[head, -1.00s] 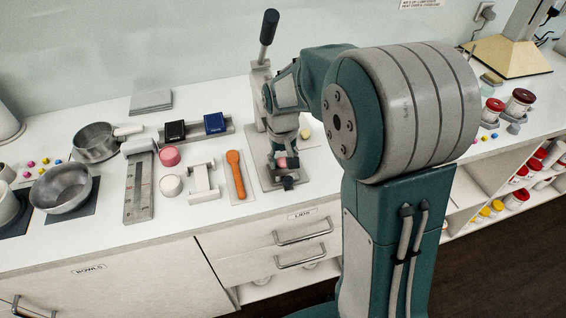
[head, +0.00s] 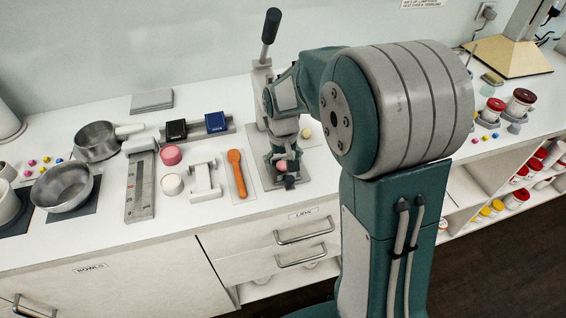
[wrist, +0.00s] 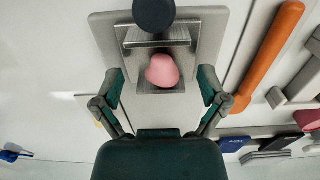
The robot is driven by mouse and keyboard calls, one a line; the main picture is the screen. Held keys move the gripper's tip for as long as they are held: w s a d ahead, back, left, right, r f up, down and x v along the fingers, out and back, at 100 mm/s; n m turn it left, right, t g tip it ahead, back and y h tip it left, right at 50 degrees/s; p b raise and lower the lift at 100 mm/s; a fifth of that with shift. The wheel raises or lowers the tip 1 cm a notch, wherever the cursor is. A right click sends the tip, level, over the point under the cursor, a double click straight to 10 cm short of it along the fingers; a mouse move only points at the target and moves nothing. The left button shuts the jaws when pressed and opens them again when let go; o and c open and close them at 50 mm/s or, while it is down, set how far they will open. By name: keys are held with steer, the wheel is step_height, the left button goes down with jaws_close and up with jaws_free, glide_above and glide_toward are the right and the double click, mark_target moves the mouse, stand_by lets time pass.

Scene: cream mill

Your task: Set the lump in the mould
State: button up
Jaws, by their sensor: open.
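The pink lump (wrist: 163,70) is a rounded, tapered piece. In the wrist view it sits upright on the square grey metal block (wrist: 178,103) of the hand press. I cannot tell how deep it sits there, or which part is the mould. My gripper (wrist: 162,88) is open, with one finger on each side of the lump and a gap to both. In the head view my gripper (head: 285,170) is low over the press base, small and partly hidden by my arm. A bit of the pink lump (head: 281,165) shows there.
The press lever (head: 268,35) stands up behind my gripper. An orange tool (head: 237,174) lies just left of the press. A white bracket (head: 205,182), pink and white round pieces, a metal ruler stand (head: 141,185) and metal bowls (head: 63,187) stand farther left. A pale yellow piece (head: 306,132) lies behind.

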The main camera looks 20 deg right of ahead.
mark_target(283, 163)
step_height(283, 163, up, 12)
steer(key=s+r+t, duration=0.3)
steer(key=s+t, duration=0.2)
steer(key=s, duration=1.6)
steer(key=shift+t, duration=0.3)
